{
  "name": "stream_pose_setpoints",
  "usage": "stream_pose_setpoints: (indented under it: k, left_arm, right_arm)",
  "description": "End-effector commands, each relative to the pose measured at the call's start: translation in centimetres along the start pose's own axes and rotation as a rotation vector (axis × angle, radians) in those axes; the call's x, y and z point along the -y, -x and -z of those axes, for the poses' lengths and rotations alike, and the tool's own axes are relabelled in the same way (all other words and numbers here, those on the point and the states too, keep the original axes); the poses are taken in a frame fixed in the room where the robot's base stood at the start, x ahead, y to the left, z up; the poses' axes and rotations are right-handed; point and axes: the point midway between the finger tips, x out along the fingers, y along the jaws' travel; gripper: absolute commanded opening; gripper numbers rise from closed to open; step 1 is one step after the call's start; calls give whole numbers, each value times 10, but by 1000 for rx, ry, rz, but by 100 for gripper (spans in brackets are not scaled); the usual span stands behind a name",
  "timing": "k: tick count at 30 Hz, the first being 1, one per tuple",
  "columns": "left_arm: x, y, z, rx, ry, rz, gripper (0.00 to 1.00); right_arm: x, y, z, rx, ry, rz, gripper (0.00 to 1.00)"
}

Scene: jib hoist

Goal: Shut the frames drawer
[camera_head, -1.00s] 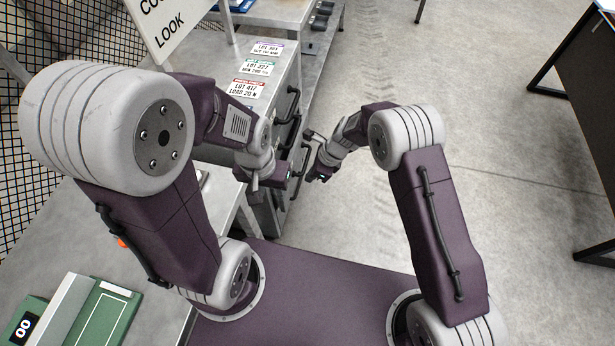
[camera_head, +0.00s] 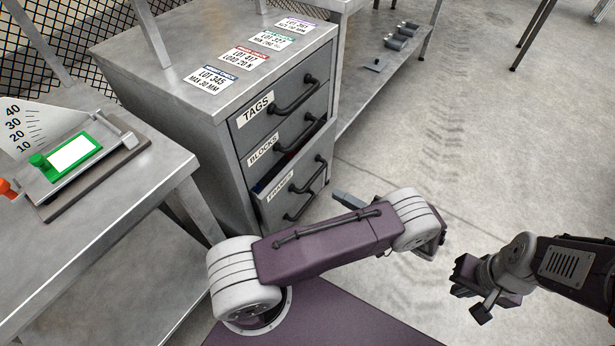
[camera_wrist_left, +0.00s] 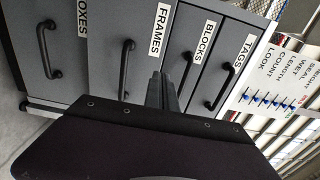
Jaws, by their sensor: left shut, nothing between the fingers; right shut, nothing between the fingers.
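The grey cabinet holds the frames drawer (camera_head: 285,188), labelled FRAMES, below the BLOCKS drawer. In the head view its front stands out a little from the cabinet, and a narrow dark gap with red and blue shows behind its top edge. In the left wrist view its front (camera_wrist_left: 112,60) carries a black bar handle (camera_wrist_left: 126,70). My left gripper (camera_head: 340,197) is shut and empty, just right of the lower drawers. Its fingers (camera_wrist_left: 161,82) point towards the drawer fronts; contact cannot be told. My right gripper (camera_head: 462,275) is shut and empty, over the floor at right.
The TAGS drawer (camera_head: 270,110) and BLOCKS drawer (camera_head: 262,148) are above; the BOXES drawer (camera_wrist_left: 75,40) is beside FRAMES in the wrist view. A bench (camera_head: 60,250) with a green gauge stands left. A low shelf (camera_head: 375,85) is behind. Floor at right is clear.

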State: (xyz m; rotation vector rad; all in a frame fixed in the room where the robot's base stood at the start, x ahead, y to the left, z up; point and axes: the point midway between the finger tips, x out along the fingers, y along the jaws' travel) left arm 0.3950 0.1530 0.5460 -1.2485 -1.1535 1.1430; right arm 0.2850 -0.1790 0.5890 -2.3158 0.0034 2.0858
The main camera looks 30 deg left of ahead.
Motion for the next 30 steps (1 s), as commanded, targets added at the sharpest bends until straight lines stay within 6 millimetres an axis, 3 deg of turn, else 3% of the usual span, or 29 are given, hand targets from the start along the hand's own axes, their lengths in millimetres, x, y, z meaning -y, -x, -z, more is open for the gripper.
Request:
stream_pose_setpoints:
  k: [5, 18, 24, 30]
  left_arm:
    - [0, -23, 0, 6, -4, -1, 0]
    - [-3, -116, -2, 8, -5, -3, 0]
    - [-1, -136, -1, 5, -4, -5, 0]
    - [0, -140, -1, 4, -4, -4, 0]
  right_arm:
    - [0, -3, 0, 0, -2, 1, 0]
    - [0, -25, -2, 0, -4, 1, 0]
    - [0, -30, -2, 0, -4, 1, 0]
    - [0, -30, -2, 0, -4, 2, 0]
